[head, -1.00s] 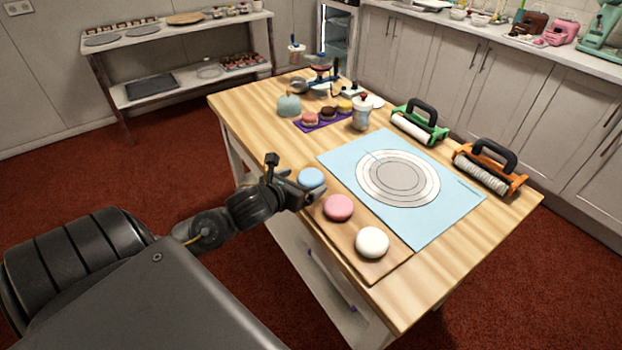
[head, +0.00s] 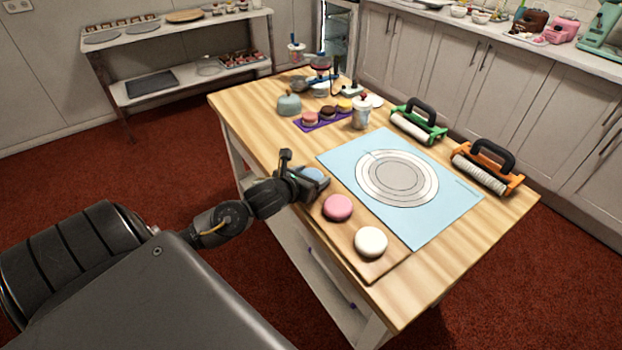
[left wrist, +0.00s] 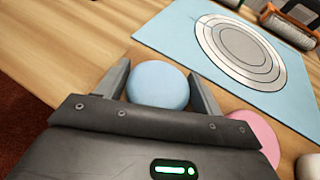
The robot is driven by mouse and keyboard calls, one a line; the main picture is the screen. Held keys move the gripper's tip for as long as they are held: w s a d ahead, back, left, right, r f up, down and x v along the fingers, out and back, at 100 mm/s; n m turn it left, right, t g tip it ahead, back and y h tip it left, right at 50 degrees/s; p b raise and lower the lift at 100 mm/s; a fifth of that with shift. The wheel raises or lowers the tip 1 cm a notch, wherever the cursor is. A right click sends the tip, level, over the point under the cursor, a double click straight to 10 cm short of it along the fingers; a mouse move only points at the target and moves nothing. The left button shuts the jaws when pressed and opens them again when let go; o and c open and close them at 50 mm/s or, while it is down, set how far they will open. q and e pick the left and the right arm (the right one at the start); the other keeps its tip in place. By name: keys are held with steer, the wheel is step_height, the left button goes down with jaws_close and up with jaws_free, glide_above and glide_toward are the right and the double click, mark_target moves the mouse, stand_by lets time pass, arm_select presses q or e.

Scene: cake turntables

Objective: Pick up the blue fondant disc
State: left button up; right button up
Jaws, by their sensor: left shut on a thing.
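The blue fondant disc (left wrist: 158,85) sits between the two fingers of my left gripper (left wrist: 165,84) in the left wrist view. In the head view the disc (head: 313,174) is partly hidden by my left gripper (head: 314,180), which is shut on it at the far end of the wooden board (head: 362,205). I cannot tell whether the disc is clear of the board. My right gripper is in neither view.
A pink disc (head: 337,207) and a white disc (head: 370,242) lie on the board near the blue one. A blue mat (head: 440,225) with printed rings lies to the right. A green-framed roller (head: 418,125) and an orange-framed roller (head: 487,168) stand beyond it.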

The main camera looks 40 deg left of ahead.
arm_select(q)
steer(key=shift+r, duration=0.5)
step_height(320, 180, up, 3)
steer(key=shift+s+a+f, duration=0.1)
steer(key=shift+a, duration=0.05)
steer(key=s+a+r+p, duration=0.1)
steer(key=s+r+p, duration=0.1)
steer(key=s+r, duration=0.1)
steer(key=s+a+r+p, duration=0.2)
steer(key=s+r+p, duration=0.1)
steer(key=s, duration=0.2)
steer(key=s+a+r+p, duration=0.2)
steer(key=s+r, duration=0.1)
steer(key=s, duration=0.2)
steer(key=shift+r, duration=0.15)
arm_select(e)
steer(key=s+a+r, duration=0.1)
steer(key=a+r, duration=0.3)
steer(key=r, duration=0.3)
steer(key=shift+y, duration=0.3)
